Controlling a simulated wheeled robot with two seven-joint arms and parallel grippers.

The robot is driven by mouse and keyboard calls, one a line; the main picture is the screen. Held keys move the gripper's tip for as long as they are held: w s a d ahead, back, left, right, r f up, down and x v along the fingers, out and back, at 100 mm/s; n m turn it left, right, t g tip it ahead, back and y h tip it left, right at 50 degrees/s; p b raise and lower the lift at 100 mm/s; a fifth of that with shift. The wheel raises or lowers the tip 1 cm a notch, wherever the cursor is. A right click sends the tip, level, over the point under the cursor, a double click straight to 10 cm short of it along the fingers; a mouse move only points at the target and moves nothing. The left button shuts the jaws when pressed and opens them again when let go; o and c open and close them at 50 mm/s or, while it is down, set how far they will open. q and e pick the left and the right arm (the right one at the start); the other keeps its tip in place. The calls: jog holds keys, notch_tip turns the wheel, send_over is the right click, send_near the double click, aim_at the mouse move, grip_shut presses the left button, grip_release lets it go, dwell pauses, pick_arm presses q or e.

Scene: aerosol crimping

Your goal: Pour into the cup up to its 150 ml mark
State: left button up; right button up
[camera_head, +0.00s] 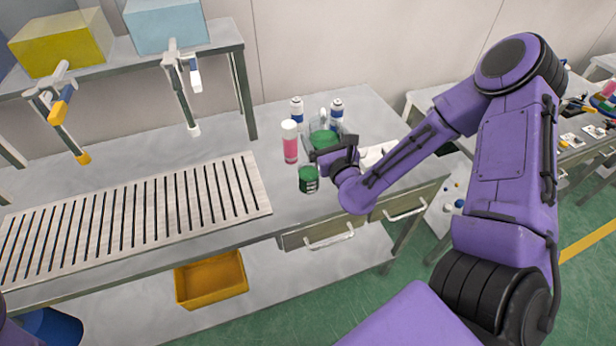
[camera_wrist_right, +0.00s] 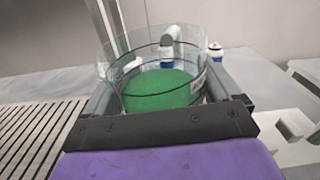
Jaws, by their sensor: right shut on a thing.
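My right gripper (camera_head: 328,148) is shut on a clear jug (camera_head: 341,128) of green liquid, above the bench's right part. In the right wrist view the jug (camera_wrist_right: 112,72) stands between the two fingers, with bright green liquid (camera_wrist_right: 160,90) in its lower part. A small cup (camera_head: 309,180) stands on the bench just below and left of the gripper; it looks green inside, with pale markings on its side too small to read. I cannot tell its level against the 150 ml mark. No stream of liquid shows. My left gripper is out of view.
A pink bottle with a white cap (camera_head: 290,143) stands close behind the cup. White-and-blue bottles (camera_head: 296,110) stand farther back. A slotted grate (camera_head: 135,215) covers the bench's left part, below taps (camera_head: 190,90) under a shelf holding yellow and blue tanks.

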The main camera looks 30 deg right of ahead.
aim_at(325, 122)
jog(key=shift+m, duration=0.3)
jog(key=shift+r+p, duration=0.35)
jog(key=shift+p, duration=0.1)
notch_tip(325, 122, up, 4)
jog(key=p, duration=0.4)
jog(key=shift+r, duration=0.2)
jog(key=shift+f, duration=0.1)
